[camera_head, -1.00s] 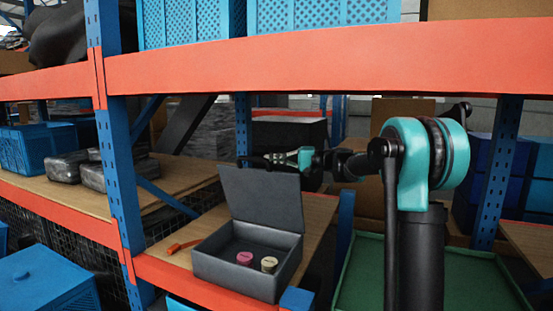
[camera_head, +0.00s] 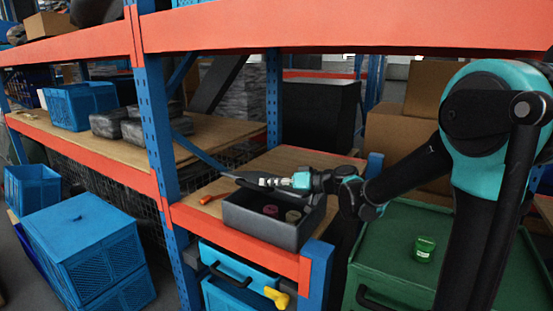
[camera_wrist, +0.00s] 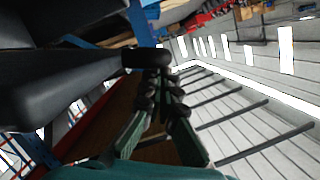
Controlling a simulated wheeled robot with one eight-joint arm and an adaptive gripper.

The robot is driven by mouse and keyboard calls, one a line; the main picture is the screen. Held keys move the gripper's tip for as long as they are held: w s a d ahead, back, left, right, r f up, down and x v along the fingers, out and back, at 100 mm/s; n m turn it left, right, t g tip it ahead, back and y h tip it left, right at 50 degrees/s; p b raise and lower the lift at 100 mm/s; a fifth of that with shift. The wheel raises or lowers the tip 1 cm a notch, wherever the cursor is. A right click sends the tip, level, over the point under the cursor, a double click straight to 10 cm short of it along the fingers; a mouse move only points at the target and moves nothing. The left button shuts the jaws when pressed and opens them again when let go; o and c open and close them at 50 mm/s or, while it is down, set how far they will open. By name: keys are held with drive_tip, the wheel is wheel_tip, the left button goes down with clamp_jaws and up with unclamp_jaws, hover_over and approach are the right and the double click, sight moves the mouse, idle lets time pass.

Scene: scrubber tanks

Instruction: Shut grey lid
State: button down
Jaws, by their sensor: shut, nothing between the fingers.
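The grey box (camera_head: 262,230) sits on the wooden shelf in the head view. My gripper (camera_head: 230,176) is shut and empty, reaching left over the back of the box. In the wrist view its fingers (camera_wrist: 158,72) are together beside a large dark shape, which I cannot identify. Contact with the lid cannot be told.
An orange tool (camera_head: 214,197) lies left of the box. The orange shelf beam (camera_head: 240,238) runs in front and a blue post (camera_head: 158,120) stands left. A green cabinet (camera_head: 390,262) with a small green container (camera_head: 424,248) is at right.

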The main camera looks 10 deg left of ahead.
drive_tip(key=s+a+f+n+t, duration=0.1)
drive_tip(key=s+f+n, duration=0.2)
drive_tip(key=f, duration=0.8)
drive_tip(key=shift+f+h, duration=0.35)
drive_tip(key=shift+h, duration=0.05)
drive_tip(key=shift+n, duration=0.3)
